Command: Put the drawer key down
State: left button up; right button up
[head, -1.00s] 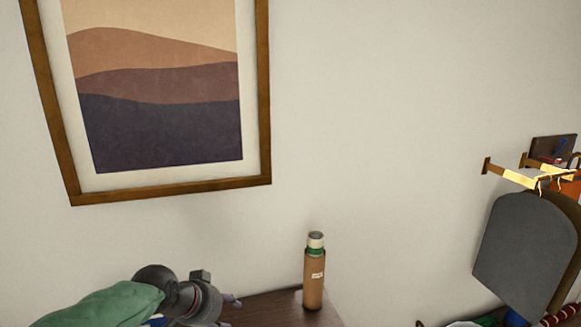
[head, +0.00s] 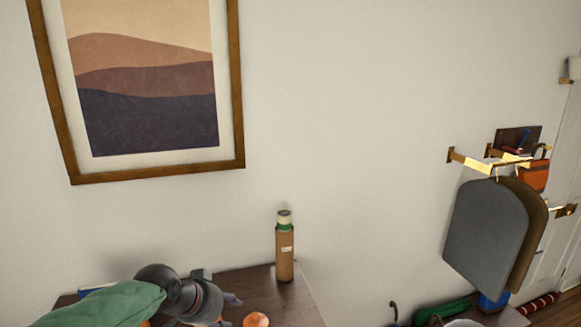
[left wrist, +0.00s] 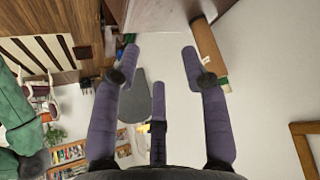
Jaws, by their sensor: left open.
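I cannot make out the drawer key in either view. My left gripper (head: 229,300) is over the near left part of a dark wooden top (head: 262,287) in the head view. In the left wrist view its purple fingers (left wrist: 160,66) are spread apart, with nothing visible between them. In the head view the hand hides part of the top. My right gripper is in neither view.
A brown bottle (head: 285,257) with a green band stands upright on the top, right of my left gripper. A round orange thing (head: 256,320) is at the lower edge. A framed picture (head: 148,100) hangs above.

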pick_arm(q)
notch_tip(320, 180, down, 35)
jog(key=s+d+n+g+b, duration=0.2)
jog(key=s+n+g+b, duration=0.15)
jog(key=b, duration=0.45)
jog(key=s+d+f+n+g+b, duration=0.1)
jog(key=s+f+n+b, duration=0.1)
jog(key=s+f, duration=0.7)
jog(key=s+d+f+n+g+b, duration=0.1)
jog(key=s+f+b, duration=0.3)
jog(key=f, duration=1.3)
jog(key=s+n, duration=0.1)
jog(key=s, duration=0.3)
jog(key=shift+s+d+f+n+b, duration=0.15)
jog(key=shift+s+d+n+b, duration=0.15)
jog(key=shift+s+d+n, duration=0.1)
jog(key=shift+g, duration=0.25)
